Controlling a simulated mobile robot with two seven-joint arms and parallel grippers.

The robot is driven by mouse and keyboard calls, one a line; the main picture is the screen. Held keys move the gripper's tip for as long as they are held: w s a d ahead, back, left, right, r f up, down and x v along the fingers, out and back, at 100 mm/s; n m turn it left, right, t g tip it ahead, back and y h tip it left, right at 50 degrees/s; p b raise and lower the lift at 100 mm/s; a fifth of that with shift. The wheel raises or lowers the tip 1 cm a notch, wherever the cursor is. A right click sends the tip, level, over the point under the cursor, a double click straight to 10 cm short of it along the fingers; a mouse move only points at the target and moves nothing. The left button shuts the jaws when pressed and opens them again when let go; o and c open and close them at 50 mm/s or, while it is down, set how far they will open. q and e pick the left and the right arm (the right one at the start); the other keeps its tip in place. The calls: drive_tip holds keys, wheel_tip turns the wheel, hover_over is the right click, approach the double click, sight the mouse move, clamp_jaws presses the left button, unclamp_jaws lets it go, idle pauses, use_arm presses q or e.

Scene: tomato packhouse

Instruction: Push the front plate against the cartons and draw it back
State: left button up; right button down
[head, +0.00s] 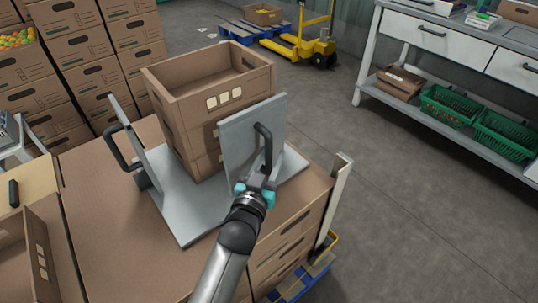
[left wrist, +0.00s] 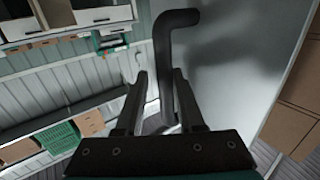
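The grey front plate (head: 240,141) stands upright on a grey base sheet (head: 190,215), on the near right side of a stack of brown cartons (head: 203,133). I cannot tell whether the plate touches them. Its black bar handle (head: 265,138) faces my left gripper (head: 265,178). In the left wrist view, the handle (left wrist: 166,65) stands between the two fingers of the left gripper (left wrist: 160,88). A gap shows on its left side, so the fingers look open around it. My right gripper is not in view.
Another upright plate (head: 133,125) with a black handle stands left of the cartons. The sheet lies on a layer of large brown cartons (head: 110,240). A pale corner post (head: 336,205) stands at the right. Stacked cartons (head: 85,50) fill the back left.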

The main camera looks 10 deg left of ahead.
use_arm(q)
drive_tip(key=shift+r, duration=0.1)
